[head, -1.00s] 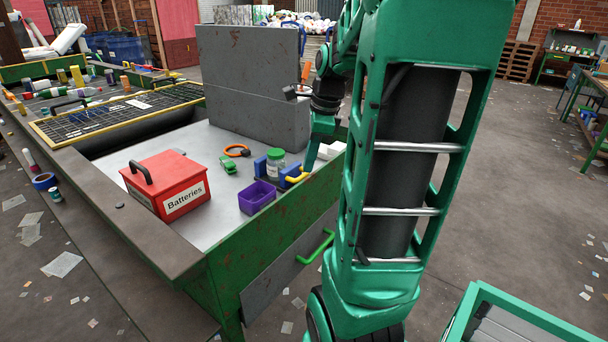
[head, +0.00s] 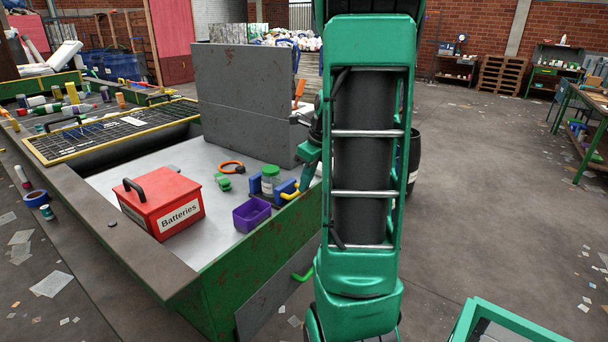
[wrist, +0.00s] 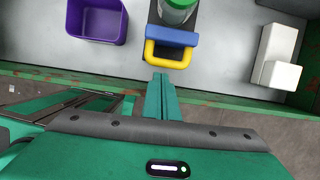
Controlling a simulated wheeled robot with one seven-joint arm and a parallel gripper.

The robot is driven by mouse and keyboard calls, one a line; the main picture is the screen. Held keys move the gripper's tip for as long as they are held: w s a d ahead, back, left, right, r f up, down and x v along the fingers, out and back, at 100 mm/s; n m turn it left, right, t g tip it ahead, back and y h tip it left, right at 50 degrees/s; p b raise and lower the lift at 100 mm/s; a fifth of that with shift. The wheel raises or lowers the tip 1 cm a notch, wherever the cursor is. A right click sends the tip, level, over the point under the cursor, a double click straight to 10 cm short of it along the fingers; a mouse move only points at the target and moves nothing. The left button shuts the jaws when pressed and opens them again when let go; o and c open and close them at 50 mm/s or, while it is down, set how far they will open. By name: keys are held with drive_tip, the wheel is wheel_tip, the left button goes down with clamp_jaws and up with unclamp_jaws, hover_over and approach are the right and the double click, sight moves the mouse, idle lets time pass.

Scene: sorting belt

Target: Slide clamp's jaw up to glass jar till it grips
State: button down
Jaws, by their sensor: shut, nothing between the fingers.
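A glass jar with a green lid (head: 270,177) stands between the two blue jaws of the clamp on the metal table. The near blue jaw (head: 286,187) has a yellow handle loop (head: 292,194). In the wrist view the jar (wrist: 177,12) is cut off by the top edge. The blue jaw (wrist: 171,37) is just below it, close to its side; contact is unclear. The yellow handle (wrist: 166,54) faces me. My gripper (wrist: 160,78) is shut and empty, its tips at the handle's near side; I cannot tell whether they touch it. My arm partly hides it in the head view.
A purple bin (head: 252,214) stands left of the clamp, with a red Batteries box (head: 163,203) beyond. White blocks (wrist: 275,58) lie right of the handle in the wrist view. A tall grey panel (head: 247,100) rises behind. The green table edge (wrist: 225,92) passes under my gripper.

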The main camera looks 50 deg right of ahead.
sight(296, 193)
drive_tip(key=shift+x, duration=1.3)
drive_tip(key=shift+w, duration=0.1)
drive_tip(key=shift+w+a, duration=0.15)
drive_tip(key=shift+w, duration=1.1)
drive_tip(key=shift+r, duration=0.15)
drive_tip(key=v, duration=0.9)
drive_tip(key=shift+s+r, duration=0.25)
drive_tip(key=shift+r, duration=0.1)
